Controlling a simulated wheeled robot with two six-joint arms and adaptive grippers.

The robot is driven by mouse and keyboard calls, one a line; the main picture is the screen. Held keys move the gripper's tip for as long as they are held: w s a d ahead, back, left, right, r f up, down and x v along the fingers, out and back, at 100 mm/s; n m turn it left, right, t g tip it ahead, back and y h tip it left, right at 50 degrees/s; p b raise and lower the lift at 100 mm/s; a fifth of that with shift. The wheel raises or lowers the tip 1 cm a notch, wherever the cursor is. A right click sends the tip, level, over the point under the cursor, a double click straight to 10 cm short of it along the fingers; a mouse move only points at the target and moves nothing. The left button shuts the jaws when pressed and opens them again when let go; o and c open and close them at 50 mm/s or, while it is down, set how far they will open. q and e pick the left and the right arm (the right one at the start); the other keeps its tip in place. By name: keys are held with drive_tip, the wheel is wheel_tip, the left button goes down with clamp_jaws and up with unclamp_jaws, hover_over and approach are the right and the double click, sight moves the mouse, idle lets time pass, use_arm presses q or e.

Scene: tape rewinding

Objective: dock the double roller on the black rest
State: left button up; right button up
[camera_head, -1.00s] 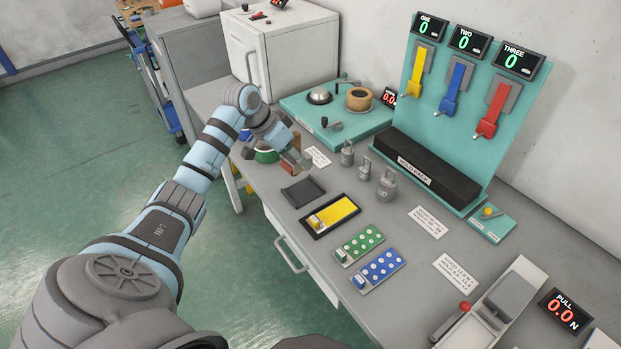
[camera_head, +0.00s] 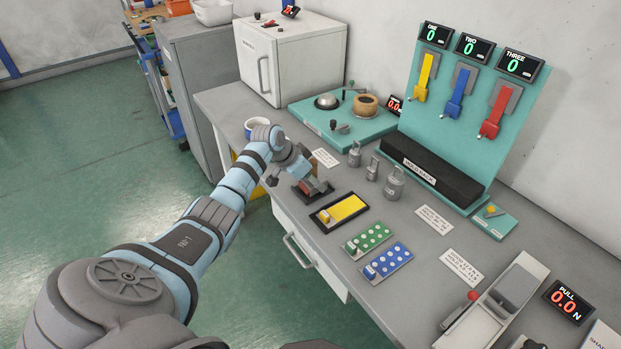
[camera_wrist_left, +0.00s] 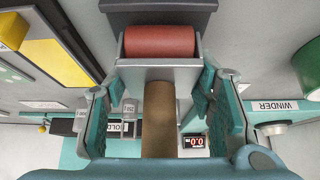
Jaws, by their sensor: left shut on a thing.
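My left gripper (camera_head: 302,174) is shut on the brown handle (camera_wrist_left: 160,118) of the double roller, with a finger on each side of it. The roller's red cylinder (camera_wrist_left: 160,41) sits in a grey frame past the fingertips; in the head view the reddish roller (camera_head: 309,187) is partly hidden by the gripper. The black rest (camera_head: 326,190) lies on the bench under and around the roller. Its dark edge also shows in the wrist view (camera_wrist_left: 158,10), just beyond the red cylinder. I cannot tell whether the roller touches the rest. My right gripper is out of view.
A yellow pad in a black tray (camera_head: 341,209) lies just right of the rest, with green (camera_head: 368,238) and blue (camera_head: 387,261) dotted blocks nearer. Several metal weights (camera_head: 394,184) stand behind. A teal winder board (camera_head: 321,119) and white mug (camera_head: 256,128) are farther back.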

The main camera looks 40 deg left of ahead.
use_arm(q)
drive_tip(key=shift+d+f, duration=0.15)
drive_tip(key=shift+f, duration=0.15)
drive_tip(key=shift+s, duration=0.15)
clamp_jaws()
drive_tip(key=o, duration=1.5)
unclamp_jaws()
drive_tip(key=shift+s+f, duration=0.1)
drive_tip(key=shift+f, duration=0.05)
drive_tip(key=shift+c, duration=0.2)
drive_tip(key=shift+o, duration=0.5)
drive_tip(key=shift+w, duration=0.3)
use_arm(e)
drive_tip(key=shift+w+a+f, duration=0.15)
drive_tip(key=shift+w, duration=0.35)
use_arm(q)
drive_tip(key=shift+r, duration=0.35)
drive_tip(key=p+v, duration=0.2)
drive_tip(key=v, duration=1)
drive_tip(key=shift+r+p, duration=0.3)
drive_tip(key=shift+r, duration=0.1)
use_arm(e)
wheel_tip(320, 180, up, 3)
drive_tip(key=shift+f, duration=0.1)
